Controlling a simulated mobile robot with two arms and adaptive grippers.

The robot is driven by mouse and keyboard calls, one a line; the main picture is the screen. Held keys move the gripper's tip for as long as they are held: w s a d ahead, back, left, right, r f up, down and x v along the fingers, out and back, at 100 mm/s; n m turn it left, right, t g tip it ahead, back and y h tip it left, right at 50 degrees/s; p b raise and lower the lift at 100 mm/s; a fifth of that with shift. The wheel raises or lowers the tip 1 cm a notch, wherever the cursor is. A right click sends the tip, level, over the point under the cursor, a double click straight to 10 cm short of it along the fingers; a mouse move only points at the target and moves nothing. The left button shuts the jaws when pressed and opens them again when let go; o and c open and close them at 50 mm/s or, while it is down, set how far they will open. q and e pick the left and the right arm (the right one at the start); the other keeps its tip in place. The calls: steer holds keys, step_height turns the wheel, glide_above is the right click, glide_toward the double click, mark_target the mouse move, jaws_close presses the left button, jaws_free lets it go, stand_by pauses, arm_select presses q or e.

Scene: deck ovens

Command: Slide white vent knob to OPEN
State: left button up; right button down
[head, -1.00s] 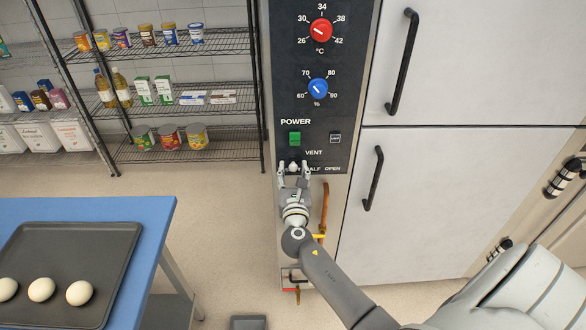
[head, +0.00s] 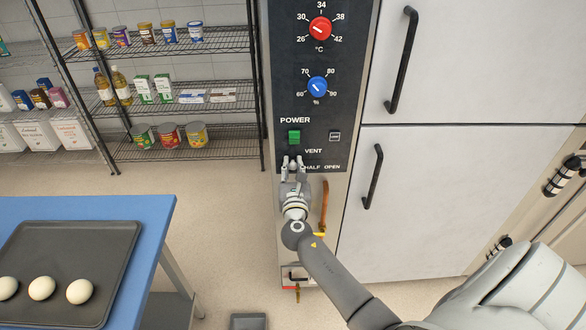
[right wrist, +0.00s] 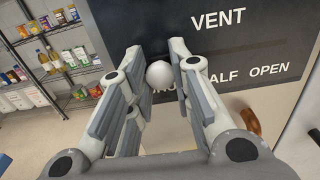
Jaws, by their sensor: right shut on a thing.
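The white vent knob (right wrist: 160,74) is a round ball on the dark control panel (right wrist: 130,30), below and left of the word VENT. It sits left of the HALF and OPEN labels, and the lettering below it is mostly hidden by my fingers. My right gripper (head: 292,162) reaches up to the panel's lower left and is shut on the knob, with a fingertip on either side. In the right wrist view, the right gripper (right wrist: 158,78) has the knob between its fingertips. My left gripper is not in view.
Above are a green power switch (head: 294,137), a blue dial (head: 317,87) and a red dial (head: 320,28). White doors with black handles (head: 373,177) stand to the right. A blue table (head: 150,215) with a dark tray (head: 105,235) of eggs is at left. Wire shelves stand behind.

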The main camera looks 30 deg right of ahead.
mark_target(335, 158)
steer(key=s+d, duration=0.2)
steer(key=d, duration=0.1)
steer(key=s+d, duration=0.2)
steer(key=d, duration=0.2)
steer(key=s+d+p, duration=0.1)
steer(key=s+d, duration=0.1)
steer(key=d, duration=0.1)
steer(key=shift+s+d, duration=0.25)
steer(key=c, duration=1.3)
jaws_free()
steer(key=shift+s+d, duration=0.1)
steer(key=v, duration=1.2)
